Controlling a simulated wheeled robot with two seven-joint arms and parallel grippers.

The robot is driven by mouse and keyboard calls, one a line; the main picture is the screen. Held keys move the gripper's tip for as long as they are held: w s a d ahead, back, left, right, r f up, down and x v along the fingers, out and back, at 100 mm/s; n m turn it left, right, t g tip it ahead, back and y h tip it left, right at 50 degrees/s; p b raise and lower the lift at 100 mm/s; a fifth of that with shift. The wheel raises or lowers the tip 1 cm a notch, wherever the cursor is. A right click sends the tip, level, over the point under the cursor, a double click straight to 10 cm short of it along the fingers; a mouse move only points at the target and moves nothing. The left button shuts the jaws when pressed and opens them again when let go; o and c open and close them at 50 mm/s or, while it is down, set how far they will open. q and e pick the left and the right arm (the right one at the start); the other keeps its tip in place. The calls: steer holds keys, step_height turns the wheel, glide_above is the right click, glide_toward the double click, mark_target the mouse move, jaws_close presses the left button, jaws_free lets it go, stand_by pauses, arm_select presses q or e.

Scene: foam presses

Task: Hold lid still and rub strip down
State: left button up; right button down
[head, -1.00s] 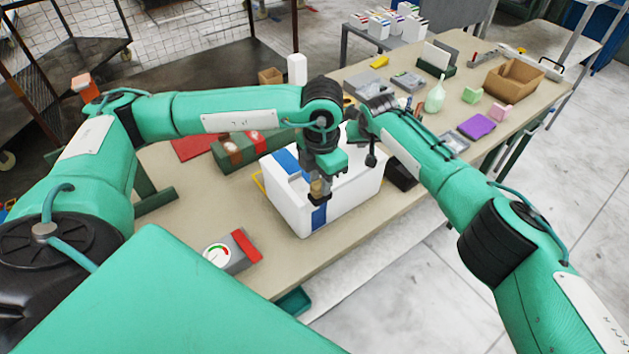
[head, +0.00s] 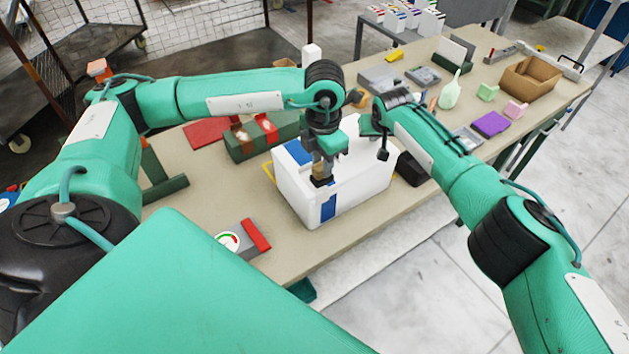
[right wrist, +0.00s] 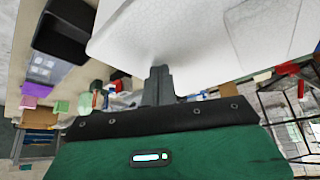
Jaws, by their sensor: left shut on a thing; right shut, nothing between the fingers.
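The white foam box (head: 348,188) stands on the bench with its white lid (head: 352,152) on top. A blue strip (head: 297,152) runs over the lid and shows again on the box's front side (head: 328,207). My left gripper (head: 321,176) is shut on a small tan piece, mostly hidden by the fingers, over the strip near the lid's front edge. Whether it touches the strip is unclear. My right gripper (right wrist: 160,72) is shut and empty, its fingertips at the white lid. In the head view its fingers are largely hidden by my arm.
A grey and red gauge box (head: 240,238) lies at the front left. A green case (head: 250,140) and a red sheet (head: 208,131) lie behind the box. A black tray (head: 411,169) stands close to its right. The bench front between gauge and box is clear.

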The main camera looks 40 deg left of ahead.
arm_select(q)
steer(key=shift+f, duration=1.8)
steer(key=shift+a, duration=0.1)
steer(key=shift+w+a, duration=0.3)
steer(key=shift+a, duration=0.35)
steer(key=shift+w+a, duration=0.25)
steer(key=shift+a, duration=0.45)
steer(key=shift+w+a, duration=0.3)
steer(key=shift+a, duration=0.35)
steer(key=shift+r, duration=0.1)
steer(key=shift+r, duration=0.7)
steer(key=shift+d, duration=0.1)
